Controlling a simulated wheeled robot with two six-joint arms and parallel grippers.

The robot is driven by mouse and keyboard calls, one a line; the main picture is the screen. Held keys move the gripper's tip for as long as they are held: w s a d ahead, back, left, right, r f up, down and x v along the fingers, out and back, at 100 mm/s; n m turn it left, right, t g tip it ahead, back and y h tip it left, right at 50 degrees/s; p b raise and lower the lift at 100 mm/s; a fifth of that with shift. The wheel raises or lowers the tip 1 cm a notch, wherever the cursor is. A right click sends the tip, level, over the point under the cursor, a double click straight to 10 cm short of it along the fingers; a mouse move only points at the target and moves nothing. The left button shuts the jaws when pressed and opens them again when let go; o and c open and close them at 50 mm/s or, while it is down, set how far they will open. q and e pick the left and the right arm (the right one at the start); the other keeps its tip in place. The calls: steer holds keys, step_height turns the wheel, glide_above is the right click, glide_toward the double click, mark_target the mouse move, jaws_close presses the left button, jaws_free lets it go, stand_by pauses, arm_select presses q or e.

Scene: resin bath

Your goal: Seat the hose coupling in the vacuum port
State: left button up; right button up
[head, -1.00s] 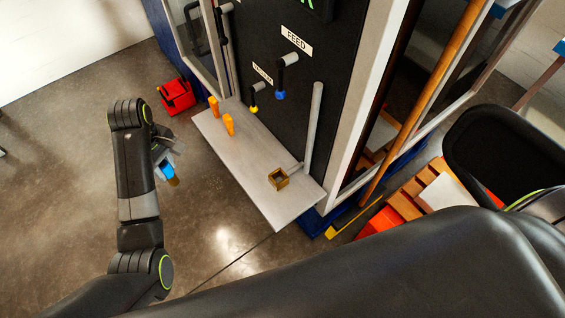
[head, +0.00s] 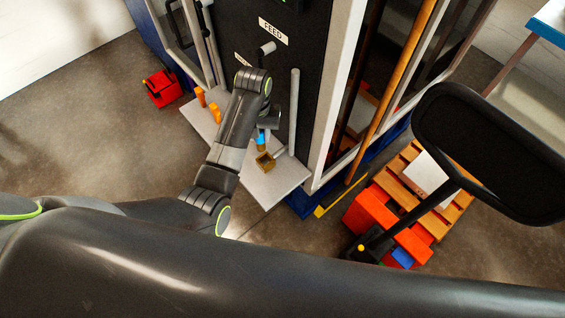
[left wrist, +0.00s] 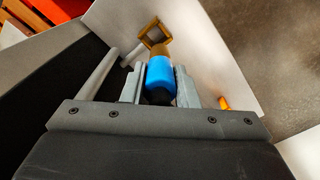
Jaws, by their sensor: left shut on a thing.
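The hose coupling (head: 261,138) has a blue body and a brass end, which show well in the left wrist view (left wrist: 160,76). My left gripper (head: 264,132) is shut on it, with one grey finger on each side. The brass square socket (head: 265,162), which I take for the vacuum port, stands on the pale shelf. It also shows in the left wrist view (left wrist: 154,34), just beyond the coupling's brass tip. The tip overlaps the socket's near rim in that view; I cannot tell whether they touch. My right gripper is not in view.
The pale shelf (head: 268,188) juts from a dark panel labelled FEED (head: 273,31). A grey upright bar (head: 294,110) stands beside the socket. Two orange pegs (head: 215,113) stand at the shelf's left. A wooden pallet (head: 408,170) lies right; a red box (head: 163,90) sits left.

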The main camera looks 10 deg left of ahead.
mark_target(264, 144)
arm_select(q)
steer(key=shift+d+f+m, duration=0.15)
steer(key=shift+d+m, duration=0.25)
steer(key=shift+m, duration=0.2)
step_height(264, 144, down, 5)
steer(key=shift+f+p, duration=0.1)
steer(key=shift+p, duration=0.25)
steer(key=shift+w+f, duration=0.1)
steer(key=shift+f, duration=2.25)
steer(key=shift+f, duration=0.2)
steer(key=o, duration=1.1)
steer(key=shift+c, duration=0.2)
steer(key=shift+r, duration=0.1)
